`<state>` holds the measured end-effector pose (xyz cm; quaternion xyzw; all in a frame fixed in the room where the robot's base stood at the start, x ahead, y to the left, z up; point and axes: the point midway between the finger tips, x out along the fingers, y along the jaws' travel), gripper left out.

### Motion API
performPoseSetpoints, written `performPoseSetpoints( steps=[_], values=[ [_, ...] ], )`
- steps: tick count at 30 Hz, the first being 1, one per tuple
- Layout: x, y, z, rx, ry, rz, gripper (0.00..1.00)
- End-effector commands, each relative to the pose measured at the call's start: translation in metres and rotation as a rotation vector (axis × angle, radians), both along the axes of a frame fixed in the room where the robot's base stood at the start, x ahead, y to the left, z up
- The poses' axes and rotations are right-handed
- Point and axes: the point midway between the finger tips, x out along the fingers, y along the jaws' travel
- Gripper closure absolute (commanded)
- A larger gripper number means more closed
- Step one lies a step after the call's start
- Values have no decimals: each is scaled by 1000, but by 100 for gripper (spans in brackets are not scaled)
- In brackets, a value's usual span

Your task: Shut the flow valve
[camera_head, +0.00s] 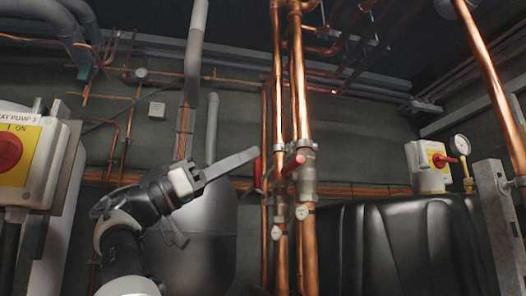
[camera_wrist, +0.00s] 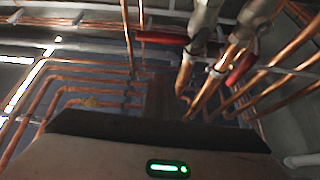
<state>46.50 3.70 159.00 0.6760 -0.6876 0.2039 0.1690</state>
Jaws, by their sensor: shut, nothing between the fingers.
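Two vertical copper pipes in the head view carry valves with red lever handles. One red handle (camera_head: 257,170) hangs beside the left pipe. The other red handle (camera_head: 293,164) points towards me at the grey valve body (camera_head: 307,172) on the right pipe. In the wrist view, one red handle (camera_wrist: 163,38) lies roughly level and the other (camera_wrist: 242,66) slants. Round white tags (camera_head: 302,212) hang below the valves; their text is too small to read, so I cannot tell which valve is flow. My gripper (camera_head: 254,154) is shut and empty, its tip appearing close to the left handle; contact is unclear.
A dark rounded tank (camera_head: 205,235) stands behind my arm. A black ribbed unit (camera_head: 395,245) is at the right. A yellow switch box with a red knob (camera_head: 10,150) is at the left edge, another (camera_head: 432,165) at the right. Copper pipes run overhead.

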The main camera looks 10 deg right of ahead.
Motion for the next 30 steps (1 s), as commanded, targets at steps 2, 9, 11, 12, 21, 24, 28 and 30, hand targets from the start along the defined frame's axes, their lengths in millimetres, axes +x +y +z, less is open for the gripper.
performPoseSetpoints(
  steps=[2, 9, 11, 12, 21, 24, 28, 30],
  values=[
    [1, 13, -7, -2, 2, 2, 100],
    [0, 27, -15, -1, 1, 1, 100],
    [0, 28, -16, -1, 1, 1, 100],
    [0, 28, -16, -1, 1, 1, 100],
    [0, 28, -16, -1, 1, 1, 100],
    [0, 28, -16, -1, 1, 1, 100],
    [0, 28, -16, -1, 1, 1, 100],
    [0, 28, -16, -1, 0, 0, 100]
  ],
)
